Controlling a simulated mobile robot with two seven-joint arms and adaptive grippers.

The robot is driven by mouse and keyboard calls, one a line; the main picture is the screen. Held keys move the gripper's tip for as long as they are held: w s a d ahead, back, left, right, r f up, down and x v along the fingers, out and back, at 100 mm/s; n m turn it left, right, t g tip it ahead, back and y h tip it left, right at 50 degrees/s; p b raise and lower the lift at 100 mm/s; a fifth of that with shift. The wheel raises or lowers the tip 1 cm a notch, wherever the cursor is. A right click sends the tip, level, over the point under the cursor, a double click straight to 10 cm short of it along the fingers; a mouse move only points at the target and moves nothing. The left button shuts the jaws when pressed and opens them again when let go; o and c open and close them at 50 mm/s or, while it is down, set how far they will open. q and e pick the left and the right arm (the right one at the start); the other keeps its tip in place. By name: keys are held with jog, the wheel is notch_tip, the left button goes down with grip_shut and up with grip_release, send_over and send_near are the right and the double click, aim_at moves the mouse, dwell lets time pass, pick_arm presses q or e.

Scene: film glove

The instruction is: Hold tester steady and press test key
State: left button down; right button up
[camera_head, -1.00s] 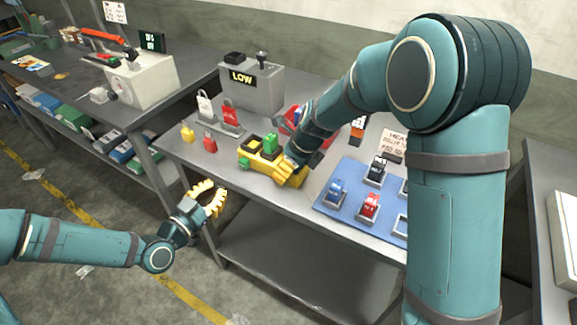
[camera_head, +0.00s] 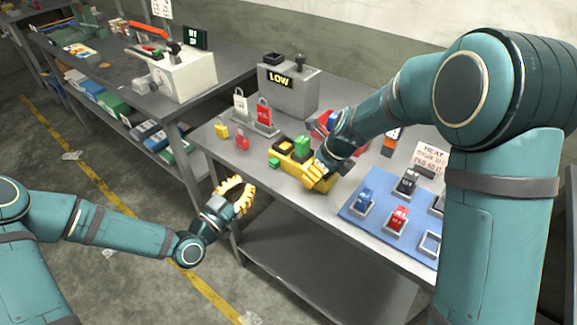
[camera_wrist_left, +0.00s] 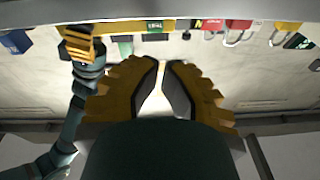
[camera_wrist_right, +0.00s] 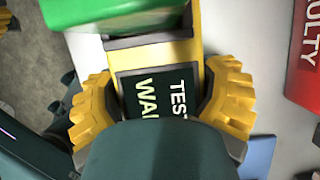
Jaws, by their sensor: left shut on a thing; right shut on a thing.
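The yellow tester (camera_head: 285,161) lies on the grey bench, with a green block (camera_head: 302,145) standing up from it. My right gripper (camera_head: 318,178) is at the tester's near right end. In the right wrist view its yellow fingers close on both sides of the tester's dark label (camera_wrist_right: 155,95), which reads "TEST" and a partly hidden word. The green block (camera_wrist_right: 105,12) shows beyond. My left gripper (camera_head: 237,196) is off the bench's front edge, below and left of the tester. Its fingertips nearly meet in the left wrist view (camera_wrist_left: 163,80), and I see nothing between them.
A grey box marked "LOW" (camera_head: 288,88) stands behind the tester. Red and white padlocks (camera_head: 264,112) are at its left. A blue mat (camera_head: 372,225) with tagged blocks lies to the right. A red object (camera_wrist_right: 305,60) is beside the tester. A second bench stands left.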

aim_at(260, 177)
pick_arm(q)
jog(key=shift+s+a+r+n+t+y, duration=0.15)
jog(key=shift+a+n+t+y, duration=0.3)
jog(key=shift+n+t+y, duration=0.65)
jog(key=shift+s+a+f+n+t+y, duration=0.15)
jog(key=shift+a+n+t+y, duration=0.35)
jog(key=shift+n+t, duration=0.6)
jog(key=shift+s+a+r+n+t+y, duration=0.2)
jog(key=shift+a+n+t+y, duration=0.2)
jog(key=shift+n+t+y, duration=0.75)
jog(key=shift+m+t+h, duration=0.25)
jog(key=shift+m+t, duration=0.1)
jog(key=shift+m, duration=0.1)
jog(key=shift+w+d, duration=3)
jog(key=shift+w, duration=0.25)
jog(key=shift+w+d, duration=0.1)
jog(key=shift+w+d+f, duration=0.1)
